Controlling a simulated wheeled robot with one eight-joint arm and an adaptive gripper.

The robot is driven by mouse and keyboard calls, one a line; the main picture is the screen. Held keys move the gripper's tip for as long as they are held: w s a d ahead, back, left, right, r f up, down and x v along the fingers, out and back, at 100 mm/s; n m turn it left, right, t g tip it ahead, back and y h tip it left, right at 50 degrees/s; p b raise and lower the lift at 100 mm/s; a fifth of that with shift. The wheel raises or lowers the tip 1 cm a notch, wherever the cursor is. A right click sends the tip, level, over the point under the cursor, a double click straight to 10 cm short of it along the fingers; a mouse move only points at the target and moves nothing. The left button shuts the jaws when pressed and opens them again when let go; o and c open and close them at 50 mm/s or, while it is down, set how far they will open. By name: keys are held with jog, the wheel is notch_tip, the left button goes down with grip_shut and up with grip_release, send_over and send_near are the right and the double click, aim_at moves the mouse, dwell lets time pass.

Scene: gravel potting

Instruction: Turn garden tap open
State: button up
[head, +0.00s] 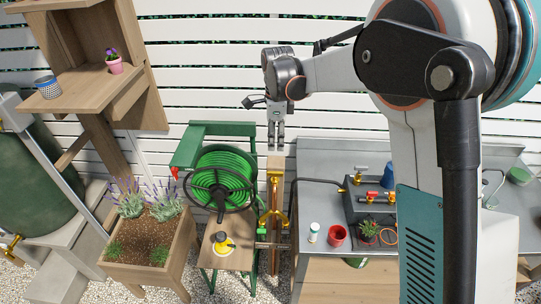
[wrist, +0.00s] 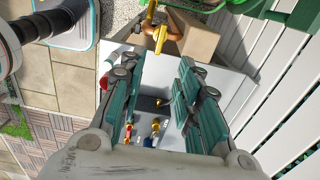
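A brass-yellow garden tap (head: 273,217) sits on a copper pipe against a wooden post (head: 275,165), in the middle of the head view. A yellow tap part also shows at the top of the wrist view (wrist: 152,18), beside the copper pipe and post top. My gripper (head: 276,148) points down above the post in the head view, apart from the tap. In the wrist view my gripper (wrist: 159,70) has its two teal fingers spread wide, with nothing between them. I cannot tell how far the tap is turned.
A green hose reel (head: 223,178) stands left of the post. A grey bench (head: 315,200) on the right holds a red cup (head: 337,235) and red- and blue-handled valves. A wooden planter (head: 150,245) stands front left. A white slatted fence (head: 215,60) closes the back.

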aim_at(275, 172)
notch_tip(275, 172, down, 14)
jog(key=shift+r+b, duration=0.1)
jog(key=shift+b, duration=0.5)
grip_shut()
